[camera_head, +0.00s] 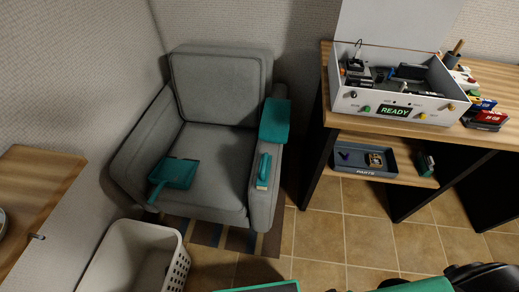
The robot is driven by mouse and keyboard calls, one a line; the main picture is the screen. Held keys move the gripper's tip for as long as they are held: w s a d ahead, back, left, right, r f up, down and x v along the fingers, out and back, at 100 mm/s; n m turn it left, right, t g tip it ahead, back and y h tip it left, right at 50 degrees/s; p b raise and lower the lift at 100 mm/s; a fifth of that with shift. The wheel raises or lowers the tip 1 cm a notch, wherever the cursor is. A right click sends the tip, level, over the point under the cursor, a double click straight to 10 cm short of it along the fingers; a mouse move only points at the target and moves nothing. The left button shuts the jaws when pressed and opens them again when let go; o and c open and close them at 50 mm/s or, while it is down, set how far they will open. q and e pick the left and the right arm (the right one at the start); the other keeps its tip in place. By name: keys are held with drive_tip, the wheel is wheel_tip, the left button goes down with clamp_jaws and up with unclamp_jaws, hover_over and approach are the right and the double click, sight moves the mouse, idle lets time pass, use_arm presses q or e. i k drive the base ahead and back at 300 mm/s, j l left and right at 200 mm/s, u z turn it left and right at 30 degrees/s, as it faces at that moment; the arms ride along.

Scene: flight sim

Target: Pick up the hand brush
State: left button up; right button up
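The hand brush (263,168) lies on the right armrest of the grey armchair (190,85), toward its front. It has a teal handle and a pale lower end. A teal dustpan (177,173) rests on the seat, its handle pointing to the lower left. A folded teal cloth (275,121) drapes over the same armrest behind the brush, apart from it. Neither of my grippers can be made out in the head view.
A white perforated basket (134,235) stands on the floor at front left, near a wooden table (32,190). A wooden desk (390,120) at right bears an open white box (345,98) reading READY. Tiled floor (335,235) lies clear between armchair and desk. Green and black parts cover the bottom right edge.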

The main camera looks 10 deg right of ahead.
sight(264, 169)
drive_tip(key=k+l, duration=0.15)
drive_tip(key=k, duration=0.45)
drive_tip(key=k+l, duration=0.15)
drive_tip(key=k, duration=0.4)
